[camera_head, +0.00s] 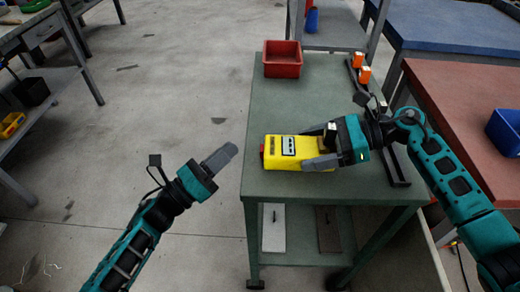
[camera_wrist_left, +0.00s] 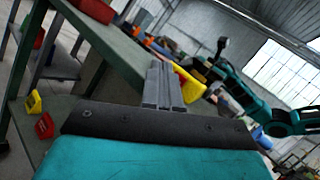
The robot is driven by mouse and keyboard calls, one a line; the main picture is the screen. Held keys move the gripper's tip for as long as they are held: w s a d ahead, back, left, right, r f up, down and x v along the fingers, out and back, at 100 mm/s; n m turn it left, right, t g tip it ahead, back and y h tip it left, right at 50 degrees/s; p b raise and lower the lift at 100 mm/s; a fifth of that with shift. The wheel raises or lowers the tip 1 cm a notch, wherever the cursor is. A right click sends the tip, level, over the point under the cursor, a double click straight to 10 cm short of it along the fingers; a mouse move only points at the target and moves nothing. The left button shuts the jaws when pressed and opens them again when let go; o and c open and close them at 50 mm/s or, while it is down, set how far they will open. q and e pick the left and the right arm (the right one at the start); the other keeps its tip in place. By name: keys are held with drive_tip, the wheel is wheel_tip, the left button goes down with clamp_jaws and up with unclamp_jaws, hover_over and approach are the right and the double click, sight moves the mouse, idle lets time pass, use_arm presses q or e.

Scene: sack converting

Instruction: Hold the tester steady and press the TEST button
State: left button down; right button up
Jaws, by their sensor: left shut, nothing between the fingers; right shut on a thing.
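The yellow tester (camera_head: 285,151) lies on the green table (camera_head: 262,110) near its front left. It has a light panel with dark markings on top and a red part at its left end. My right gripper (camera_head: 318,152) is shut on the tester from the right. My left gripper (camera_head: 221,158) is shut and empty, left of the table edge and apart from the tester. In the left wrist view, the left gripper's closed fingers (camera_wrist_left: 162,84) partly hide the yellow tester (camera_wrist_left: 190,87). I cannot make out the TEST button.
A red bin (camera_head: 282,60) stands at the back of the table. Orange-topped items (camera_head: 363,76) stand on a dark rail along the right edge. A reddish table (camera_head: 465,105) with a blue bin (camera_head: 505,130) is to the right. The floor left of the table is clear.

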sight(261, 152)
use_arm(q)
drive_tip(key=shift+d, duration=1.55)
idle(0.9)
drive_tip(key=shift+d, duration=0.4)
